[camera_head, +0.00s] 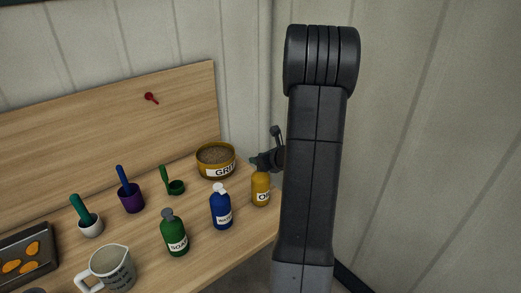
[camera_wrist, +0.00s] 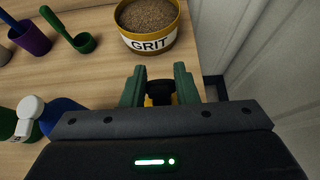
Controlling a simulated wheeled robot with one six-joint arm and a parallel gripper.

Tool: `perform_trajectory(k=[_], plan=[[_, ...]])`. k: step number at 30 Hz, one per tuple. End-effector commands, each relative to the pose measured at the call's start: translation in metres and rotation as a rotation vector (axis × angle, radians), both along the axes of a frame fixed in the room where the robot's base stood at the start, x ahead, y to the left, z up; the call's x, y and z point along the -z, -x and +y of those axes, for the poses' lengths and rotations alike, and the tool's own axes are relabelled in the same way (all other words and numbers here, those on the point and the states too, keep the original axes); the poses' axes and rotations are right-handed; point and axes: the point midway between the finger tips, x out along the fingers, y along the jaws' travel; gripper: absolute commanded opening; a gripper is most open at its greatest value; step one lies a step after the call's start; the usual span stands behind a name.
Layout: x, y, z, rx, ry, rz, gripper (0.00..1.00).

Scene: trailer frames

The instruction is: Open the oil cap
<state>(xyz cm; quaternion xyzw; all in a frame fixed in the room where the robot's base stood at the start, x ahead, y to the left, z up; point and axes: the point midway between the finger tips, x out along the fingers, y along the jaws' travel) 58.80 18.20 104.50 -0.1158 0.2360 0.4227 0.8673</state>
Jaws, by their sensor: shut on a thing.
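The oil bottle (camera_head: 261,188) is yellow with a white label and stands upright at the right end of the wooden bench. Its dark cap (camera_wrist: 160,92) shows in the wrist view between the green fingers of my gripper (camera_wrist: 160,85). My gripper is shut on the cap, with a bit of the yellow bottle visible below it. In the head view my gripper (camera_head: 264,163) is at the top of the bottle, partly hidden by my arm. The cap appears to be at the bottle's neck; whether it is loosened I cannot tell.
A blue bottle with a white cap (camera_head: 221,208) stands left of the oil bottle, and a green soap bottle (camera_head: 174,234) further left. The grit bowl (camera_head: 216,160) stands behind. A green scoop (camera_head: 174,187), cups and a measuring jug (camera_head: 109,269) are further left. A wall is close on the right.

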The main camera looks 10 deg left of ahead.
Motion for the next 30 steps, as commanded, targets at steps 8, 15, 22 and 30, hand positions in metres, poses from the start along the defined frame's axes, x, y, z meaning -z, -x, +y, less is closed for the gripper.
perform_trajectory(k=[8,15,22,30], plan=[[-0.003,-0.003,0.006,-0.004,0.128,0.096,0.04],[-0.002,-0.006,0.010,-0.006,0.233,0.176,0.04],[-0.001,-0.008,0.013,-0.005,0.327,0.252,0.04],[0.000,-0.011,0.015,-0.003,0.414,0.323,0.04]])
